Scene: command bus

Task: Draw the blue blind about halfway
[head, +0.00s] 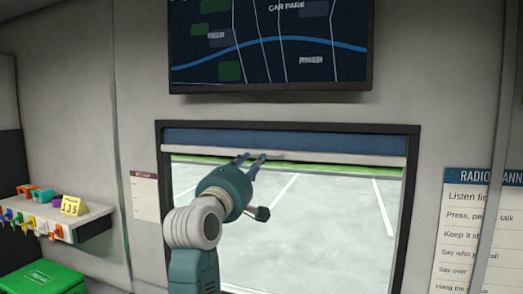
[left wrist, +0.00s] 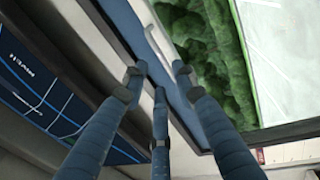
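The blue blind (head: 300,141) shows as a short strip across the top of the dark-framed window, with a pale bar (head: 340,159) along its lower edge. Most of the window below it is uncovered. My left gripper (head: 252,158) is raised in front of the window, its fingertips at the height of the pale bar. In the left wrist view my left gripper (left wrist: 157,80) has its fingers spread apart, with the blue blind (left wrist: 178,100) running behind and between them. I cannot tell whether a finger touches the bar. My right gripper is not in view.
A map screen (head: 270,45) hangs above the window. A radio notice (head: 470,225) is on the wall at right. A shelf (head: 90,228) with a yellow number sign and colourful tags is at left, above a green box (head: 42,280).

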